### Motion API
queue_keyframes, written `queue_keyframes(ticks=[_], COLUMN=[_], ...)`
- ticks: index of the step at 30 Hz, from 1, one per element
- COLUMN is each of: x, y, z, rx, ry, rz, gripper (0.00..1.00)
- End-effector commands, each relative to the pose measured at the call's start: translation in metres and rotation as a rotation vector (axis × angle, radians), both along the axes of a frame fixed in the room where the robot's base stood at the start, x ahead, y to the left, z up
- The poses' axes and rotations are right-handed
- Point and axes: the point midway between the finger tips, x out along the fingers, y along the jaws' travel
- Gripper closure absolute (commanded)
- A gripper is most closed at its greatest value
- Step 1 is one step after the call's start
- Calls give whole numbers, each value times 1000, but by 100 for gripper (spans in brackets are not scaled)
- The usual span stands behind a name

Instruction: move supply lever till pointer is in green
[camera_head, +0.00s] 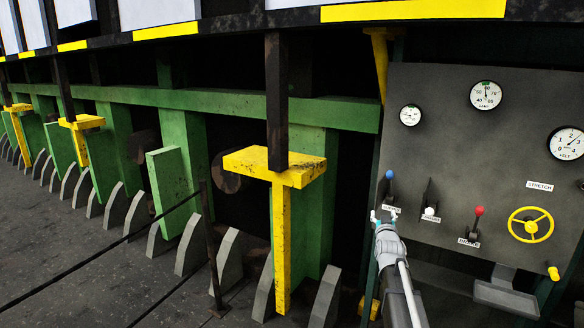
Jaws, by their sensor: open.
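A grey control panel (450,145) on the right carries three levers. The blue-knobbed lever (389,176) is leftmost; its label (391,209) is partly covered by my gripper. The white-knobbed lever (429,211) and red-knobbed lever (478,212) have labels too small to read surely, so I cannot tell which is the supply lever. My gripper (383,216) is open and empty, just below the blue knob; contact is unclear. A small gauge (410,115) sits above the blue lever, its pointer unclear. A larger gauge (486,96) has a green mark at top and a roughly upright pointer.
A grey tray (506,298) juts out below the panel. Yellow-topped posts (275,166), green frames and grey fins fill the left and middle.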

Motion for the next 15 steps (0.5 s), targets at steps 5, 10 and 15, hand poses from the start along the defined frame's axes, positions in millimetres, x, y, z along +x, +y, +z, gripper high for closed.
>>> queue_keyframes(ticks=[5, 10, 15], x=[-27, -57, -96], y=[26, 49, 71], z=[-30, -60, -88], rx=[48, 90, 128], ry=[216, 421, 629], rz=[33, 58, 76], gripper=[21, 21, 21])
